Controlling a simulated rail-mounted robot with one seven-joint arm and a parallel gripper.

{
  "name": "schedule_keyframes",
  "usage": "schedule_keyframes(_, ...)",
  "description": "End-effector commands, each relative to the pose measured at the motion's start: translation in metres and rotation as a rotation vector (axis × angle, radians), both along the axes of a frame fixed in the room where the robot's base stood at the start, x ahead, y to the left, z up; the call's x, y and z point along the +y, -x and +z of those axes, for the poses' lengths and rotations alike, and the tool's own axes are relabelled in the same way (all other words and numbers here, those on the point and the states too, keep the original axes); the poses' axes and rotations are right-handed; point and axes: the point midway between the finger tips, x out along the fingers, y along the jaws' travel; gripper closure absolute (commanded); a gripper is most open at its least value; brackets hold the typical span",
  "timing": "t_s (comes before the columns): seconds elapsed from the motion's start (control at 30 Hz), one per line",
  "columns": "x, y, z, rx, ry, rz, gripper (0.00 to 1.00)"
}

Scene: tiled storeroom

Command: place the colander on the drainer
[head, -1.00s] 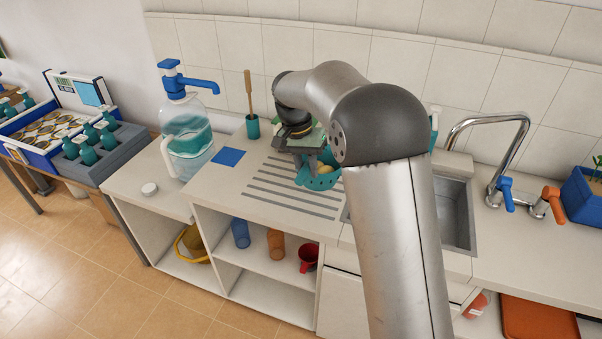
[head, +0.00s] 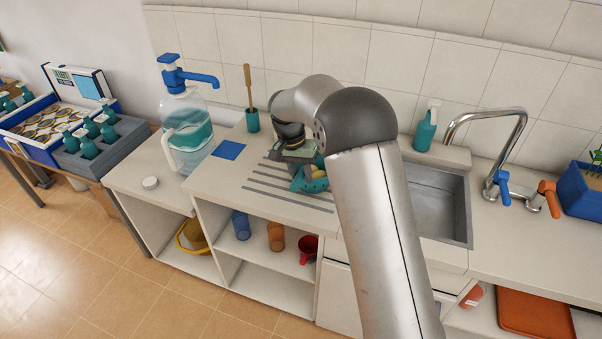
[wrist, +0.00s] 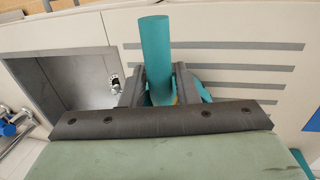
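The teal colander (head: 314,186) is in the head view, with something yellow inside, over the right part of the drainer. The drainer (head: 262,195) is the set of grey strips in the counter left of the sink; the strips also show in the wrist view (wrist: 225,68). My gripper (wrist: 159,88) has a finger on each side of the colander's thick teal handle (wrist: 156,45) and looks shut on it. Most of the colander is hidden under my gripper in the wrist view. I cannot tell whether its base touches the drainer.
The sink (head: 440,205) and its tap (head: 495,150) are to the right. A spray bottle (head: 426,128) stands behind the sink. A pump jug (head: 187,125), a blue square (head: 229,150) and a teal holder with a brush (head: 252,120) are left of and behind the drainer.

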Motion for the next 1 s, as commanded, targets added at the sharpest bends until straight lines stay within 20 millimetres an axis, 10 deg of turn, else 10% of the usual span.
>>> schedule_keyframes(0.47,0.002,-0.001,0.011,-0.003,-0.001,0.000,0.57)
schedule_keyframes(1.0,0.020,-0.009,0.110,-0.002,0.000,0.000,0.57)
